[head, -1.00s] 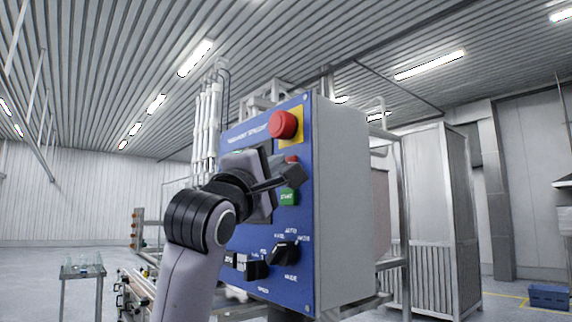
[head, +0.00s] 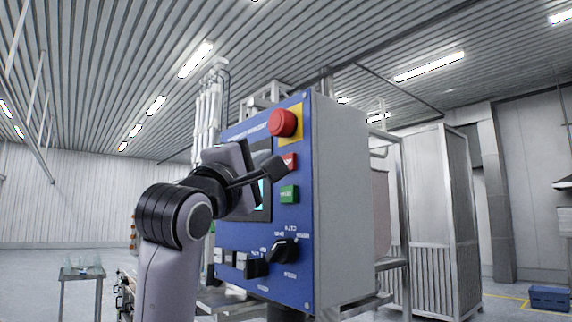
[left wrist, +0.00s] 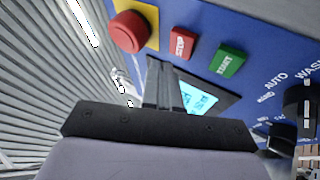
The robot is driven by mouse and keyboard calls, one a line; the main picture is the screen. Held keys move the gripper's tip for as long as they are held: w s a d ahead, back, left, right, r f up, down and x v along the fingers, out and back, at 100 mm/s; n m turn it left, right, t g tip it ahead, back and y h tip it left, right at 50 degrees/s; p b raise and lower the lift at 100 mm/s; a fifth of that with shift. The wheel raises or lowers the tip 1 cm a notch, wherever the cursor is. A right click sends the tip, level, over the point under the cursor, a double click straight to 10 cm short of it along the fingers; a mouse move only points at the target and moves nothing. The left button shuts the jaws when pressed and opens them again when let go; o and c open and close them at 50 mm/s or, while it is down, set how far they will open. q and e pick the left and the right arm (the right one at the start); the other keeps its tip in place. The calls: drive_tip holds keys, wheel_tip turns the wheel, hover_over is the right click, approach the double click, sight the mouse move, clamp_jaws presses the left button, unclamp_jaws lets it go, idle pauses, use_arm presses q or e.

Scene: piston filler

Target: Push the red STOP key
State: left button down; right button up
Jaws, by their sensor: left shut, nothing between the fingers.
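The red STOP key (head: 289,161) is on the blue control panel, above the green START key (head: 288,194) and below the large red mushroom button (head: 283,123). My left gripper (head: 277,167) is shut and empty, with its fingertips just left of the STOP key in the head view. I cannot tell there whether it touches. In the left wrist view the STOP key (left wrist: 182,43) shows whole, beyond the tips of the shut fingers (left wrist: 158,68), with the red mushroom button (left wrist: 130,32) to its left and START (left wrist: 229,62) to its right. My right gripper is out of view.
A lit screen (left wrist: 198,98) is partly hidden behind my left gripper. Black rotary knobs (head: 285,250) stick out low on the panel. The grey cabinet side (head: 340,200) lies to the right. A small table (head: 81,272) with glassware stands at the far left.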

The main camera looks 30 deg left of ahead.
use_arm(q)
drive_tip(key=s, duration=0.1)
drive_tip(key=s+a, duration=0.1)
drive_tip(key=s, duration=0.1)
drive_tip(key=shift+s+a+b, duration=0.25)
drive_tip(key=shift+s+b, duration=0.05)
drive_tip(key=shift+b, duration=0.05)
idle(0.7)
